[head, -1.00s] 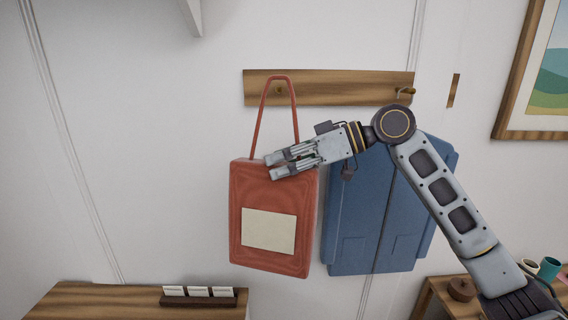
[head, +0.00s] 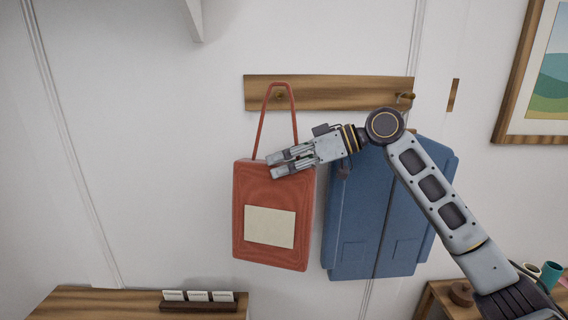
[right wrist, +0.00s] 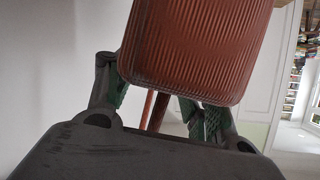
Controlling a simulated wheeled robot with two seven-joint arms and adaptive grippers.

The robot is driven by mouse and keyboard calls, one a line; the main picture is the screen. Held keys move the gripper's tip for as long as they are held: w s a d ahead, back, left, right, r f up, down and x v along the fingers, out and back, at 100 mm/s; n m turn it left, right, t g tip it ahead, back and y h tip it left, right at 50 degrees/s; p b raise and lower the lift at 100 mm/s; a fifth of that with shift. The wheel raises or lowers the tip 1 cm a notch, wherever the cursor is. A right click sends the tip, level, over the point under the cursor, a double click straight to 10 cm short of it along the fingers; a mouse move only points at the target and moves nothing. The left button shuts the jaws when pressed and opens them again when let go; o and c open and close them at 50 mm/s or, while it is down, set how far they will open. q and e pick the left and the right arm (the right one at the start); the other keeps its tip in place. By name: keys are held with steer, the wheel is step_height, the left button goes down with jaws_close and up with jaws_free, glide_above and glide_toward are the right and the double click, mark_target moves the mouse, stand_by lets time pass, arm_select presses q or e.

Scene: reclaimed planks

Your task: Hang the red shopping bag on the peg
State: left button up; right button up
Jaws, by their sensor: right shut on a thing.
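The red shopping bag (head: 270,214) hangs upright in front of the wall, with a pale label on its front. Its handle loop (head: 262,120) rises in front of the wooden rail. The left peg (head: 281,96) shows inside the loop, just below its top; I cannot tell whether the loop is around the peg or only in front of it. My right gripper (head: 272,165) is shut on the bag at its top edge, by the handle. The right wrist view shows the bag (right wrist: 195,45) and a strap (right wrist: 155,110) between the fingers. My left gripper is out of view.
The wooden rail (head: 340,94) has another peg (head: 408,96) at right, above a blue garment (head: 365,225) behind my right arm. A wooden top (head: 110,305) with a card holder (head: 198,303) is below left. A picture frame (head: 510,95) hangs at right.

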steer(key=shift+w, duration=1.2)
steer(key=shift+w+f+p, duration=0.5)
steer(key=shift+w+p, duration=0.1)
steer(key=shift+p, duration=0.1)
steer(key=shift+f, duration=0.1)
steer(key=o, duration=1.7)
steer(key=shift+v, duration=6.05)
steer(key=shift+w, duration=0.1)
